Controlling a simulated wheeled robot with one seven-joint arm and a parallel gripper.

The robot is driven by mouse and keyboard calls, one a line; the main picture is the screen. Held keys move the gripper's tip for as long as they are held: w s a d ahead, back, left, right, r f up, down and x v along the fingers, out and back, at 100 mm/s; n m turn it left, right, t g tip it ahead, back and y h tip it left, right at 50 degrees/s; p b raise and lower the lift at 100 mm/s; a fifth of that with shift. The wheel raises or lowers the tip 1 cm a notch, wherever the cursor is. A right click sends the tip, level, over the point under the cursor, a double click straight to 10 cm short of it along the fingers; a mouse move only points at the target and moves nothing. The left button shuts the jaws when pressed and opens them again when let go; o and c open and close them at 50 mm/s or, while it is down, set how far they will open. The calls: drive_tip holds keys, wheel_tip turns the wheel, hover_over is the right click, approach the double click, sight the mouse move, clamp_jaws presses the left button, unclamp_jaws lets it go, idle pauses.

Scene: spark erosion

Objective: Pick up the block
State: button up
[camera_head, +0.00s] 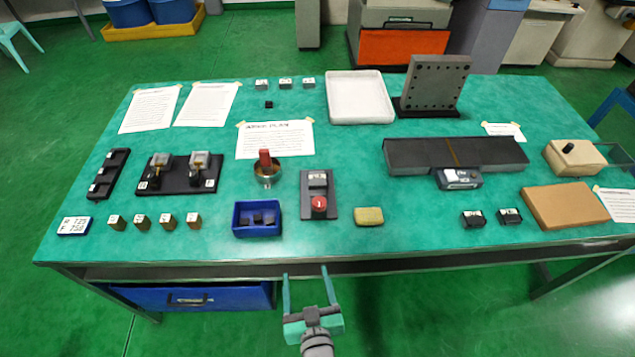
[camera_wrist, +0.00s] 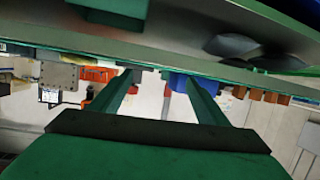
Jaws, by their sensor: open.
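My gripper (camera_head: 305,273) is open and empty at the table's front edge, with its two green fingers apart. The wrist view shows the same open fingers (camera_wrist: 161,82) with nothing between them. Several things could be called a block. A tan block (camera_head: 369,216) lies near the front middle of the table. Several small brass blocks (camera_head: 140,221) stand in a row at the front left. Several dark blocks lie in a blue bin (camera_head: 240,231), and a small black block (camera_head: 268,104) sits farther back. Which one is meant cannot be told.
The green table (camera_head: 420,225) holds a black plate with a red button (camera_head: 319,205), a metal cup (camera_head: 267,178), a dark long bar (camera_head: 415,152), a white tray (camera_head: 332,100) and an upright drilled plate (camera_head: 435,82). A blue drawer (camera_head: 230,296) is under the front edge.

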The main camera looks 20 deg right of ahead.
drive_tip(key=shift+m+g+h, duration=0.3)
drive_tip(key=shift+m+h, duration=0.2)
drive_tip(key=shift+m, duration=0.1)
drive_tip(key=w+d+r, duration=0.1)
drive_tip(key=w, duration=0.2)
drive_tip(key=w+d+r, duration=0.1)
drive_tip(key=w+d, duration=0.1)
drive_tip(key=w, duration=0.1)
drive_tip(key=w+d+r, duration=0.1)
drive_tip(key=w+d, duration=0.1)
drive_tip(key=w, duration=0.2)
drive_tip(key=shift+r, duration=0.2)
approach(318, 186)
drive_tip(key=shift+m+g, duration=0.4)
drive_tip(key=x, duration=0.9)
drive_tip(key=shift+w+r, duration=0.1)
drive_tip(key=shift+w, duration=0.3)
drive_tip(key=shift+h, duration=0.3)
drive_tip(key=shift+c, duration=0.4)
drive_tip(key=shift+r, duration=0.15)
drive_tip(key=c, duration=1.5)
